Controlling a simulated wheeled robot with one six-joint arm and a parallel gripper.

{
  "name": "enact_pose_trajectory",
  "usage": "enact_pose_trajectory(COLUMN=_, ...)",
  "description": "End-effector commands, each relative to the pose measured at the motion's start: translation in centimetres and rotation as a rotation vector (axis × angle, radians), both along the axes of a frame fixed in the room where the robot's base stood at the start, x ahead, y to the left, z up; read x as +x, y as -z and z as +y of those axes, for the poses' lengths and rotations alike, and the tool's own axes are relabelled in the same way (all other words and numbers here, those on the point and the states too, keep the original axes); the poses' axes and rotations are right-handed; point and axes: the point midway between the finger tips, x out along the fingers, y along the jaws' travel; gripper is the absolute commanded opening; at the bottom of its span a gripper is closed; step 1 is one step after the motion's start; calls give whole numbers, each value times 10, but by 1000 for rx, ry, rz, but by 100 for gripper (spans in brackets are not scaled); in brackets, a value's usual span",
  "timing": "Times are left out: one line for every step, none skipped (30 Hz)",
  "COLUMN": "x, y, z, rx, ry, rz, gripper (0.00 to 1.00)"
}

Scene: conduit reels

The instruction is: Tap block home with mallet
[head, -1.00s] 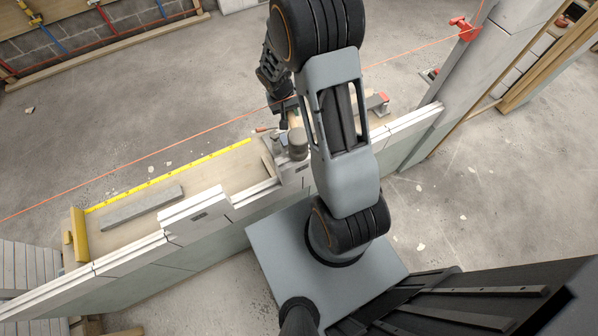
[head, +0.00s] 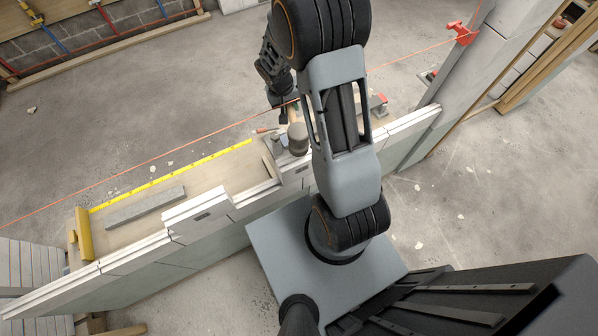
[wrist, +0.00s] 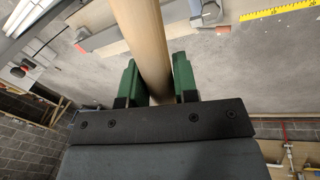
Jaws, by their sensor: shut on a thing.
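My gripper (wrist: 157,78) shows in the wrist view with its green fingers shut on a round wooden handle, which I take for the mallet's handle (wrist: 142,25). The handle runs up out of that picture, so the mallet head is not seen there. In the head view my gripper is partly hidden behind my arm. A grey, rounded cylinder (head: 298,138), which looks like the mallet head, shows just left of my arm above the wall. A pale block (head: 195,216) with a dark slot stands higher than the course to its right. Whether it is fully seated I cannot tell.
A low block wall (head: 125,258) crosses the view. Behind it lies a board with a yellow measuring strip (head: 170,174) and a grey bar (head: 146,206). The floor beyond is mostly clear.

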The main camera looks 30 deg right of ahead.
Motion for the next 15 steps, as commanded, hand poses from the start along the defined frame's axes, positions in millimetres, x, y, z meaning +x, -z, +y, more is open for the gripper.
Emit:
enact_pose_trajectory(x=0, y=0, z=0, rx=0, ry=0, rz=-1, gripper=0)
enact_pose_trajectory(x=0, y=0, z=0, rx=0, ry=0, rz=-1, gripper=0)
enact_pose_trajectory(x=0, y=-1, z=0, rx=0, ry=0, rz=-1, gripper=0)
enact_pose_trajectory(x=0, y=-1, z=0, rx=0, ry=0, rz=-1, gripper=0)
enact_pose_trajectory(x=0, y=-1, z=0, rx=0, ry=0, rz=-1, gripper=0)
enact_pose_trajectory(x=0, y=-1, z=0, rx=0, ry=0, rz=-1, gripper=0)
enact_pose_trajectory(x=0, y=-1, z=0, rx=0, ry=0, rz=-1, gripper=0)
enact_pose_trajectory(x=0, y=-1, z=0, rx=0, ry=0, rz=-1, gripper=0)
enact_pose_trajectory(x=0, y=-1, z=0, rx=0, ry=0, rz=-1, gripper=0)
enact_pose_trajectory(x=0, y=-1, z=0, rx=0, ry=0, rz=-1, gripper=0)
enact_pose_trajectory(x=0, y=-1, z=0, rx=0, ry=0, rz=0, gripper=0)
enact_pose_trajectory(x=0, y=1, z=0, rx=0, ry=0, rz=0, gripper=0)
enact_pose_trajectory(x=0, y=2, z=0, rx=0, ry=0, rz=0, gripper=0)
enact_pose_trajectory(x=0, y=5, z=0, rx=0, ry=0, rz=0, gripper=0)
enact_pose_trajectory(x=0, y=9, z=0, rx=0, ry=0, rz=0, gripper=0)
